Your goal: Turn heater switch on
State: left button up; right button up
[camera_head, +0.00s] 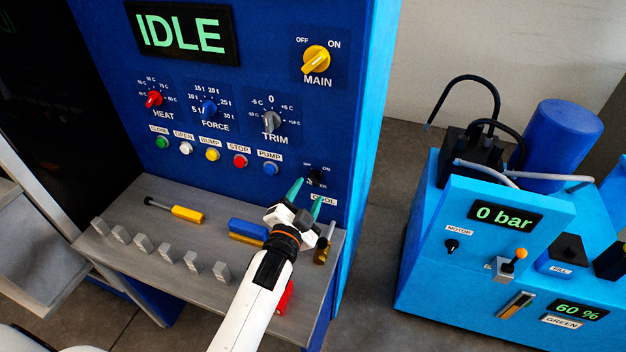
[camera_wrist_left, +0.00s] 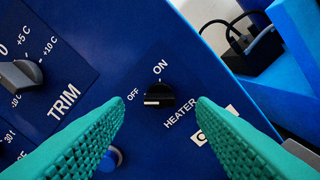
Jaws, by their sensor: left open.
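The heater switch is a small black rotary knob (camera_wrist_left: 160,92) on the blue panel, between the OFF and ON labels. Its white mark lies on the OFF side. In the head view the switch (camera_head: 316,176) sits at the lower right of the panel, its HEATER label partly hidden by my gripper. My left gripper (camera_head: 306,197) is open and empty in front of the panel, just below the switch. In the wrist view its teal fingers (camera_wrist_left: 161,102) stand either side of the knob, with visible gaps. I cannot tell the remaining distance to the panel. My right gripper is not in view.
The TRIM knob (camera_head: 271,122) and PUMP button (camera_head: 270,168) are left of the switch. The MAIN knob (camera_head: 316,60) is above. A grey shelf (camera_head: 150,232) below holds tools and several grey blocks. A light-blue pump unit (camera_head: 430,262) stands right.

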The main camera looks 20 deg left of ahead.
aim_at(313, 182)
pick_arm(q)
jog(key=shift+w+d, duration=0.1)
jog(key=shift+w, duration=2.2)
jog(key=c, duration=1)
